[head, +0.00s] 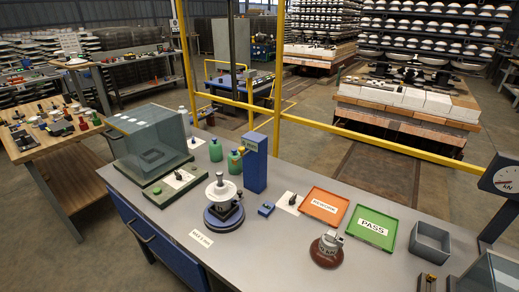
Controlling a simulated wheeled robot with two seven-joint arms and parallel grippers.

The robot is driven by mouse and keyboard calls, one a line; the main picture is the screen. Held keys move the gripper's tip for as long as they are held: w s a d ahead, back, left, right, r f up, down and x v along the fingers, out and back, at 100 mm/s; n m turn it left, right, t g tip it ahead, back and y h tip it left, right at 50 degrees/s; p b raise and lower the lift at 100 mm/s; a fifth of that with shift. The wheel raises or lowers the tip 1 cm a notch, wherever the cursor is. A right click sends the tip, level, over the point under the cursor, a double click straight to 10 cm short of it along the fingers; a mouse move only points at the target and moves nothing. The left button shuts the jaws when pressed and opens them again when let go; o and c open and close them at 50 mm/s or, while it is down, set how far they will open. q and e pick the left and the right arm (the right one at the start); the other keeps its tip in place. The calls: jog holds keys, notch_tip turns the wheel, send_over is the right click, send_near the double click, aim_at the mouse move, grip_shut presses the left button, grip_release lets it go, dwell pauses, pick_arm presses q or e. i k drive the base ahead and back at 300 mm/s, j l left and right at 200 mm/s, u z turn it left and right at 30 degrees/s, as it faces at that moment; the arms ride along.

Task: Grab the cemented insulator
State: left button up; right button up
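A white disc-shaped insulator (219,191) sits on a dark fixture over a round blue base (223,222) on the grey workbench (270,262). A brown insulator (323,257) with a grey metal cap stands on the bench to the right, nearer the front. I cannot tell from the picture which of them is cemented. Neither of my grippers is in view, and nothing is seen holding either insulator.
A glass-walled box (150,137) and green bottles (215,150) stand at the bench's left. A blue post (256,162) rises behind the white insulator. An orange tray (324,206), a green PASS tray (375,226) and a grey bin (430,241) line the right.

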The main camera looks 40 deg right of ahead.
aim_at(222, 192)
jog(key=z, duration=1.05)
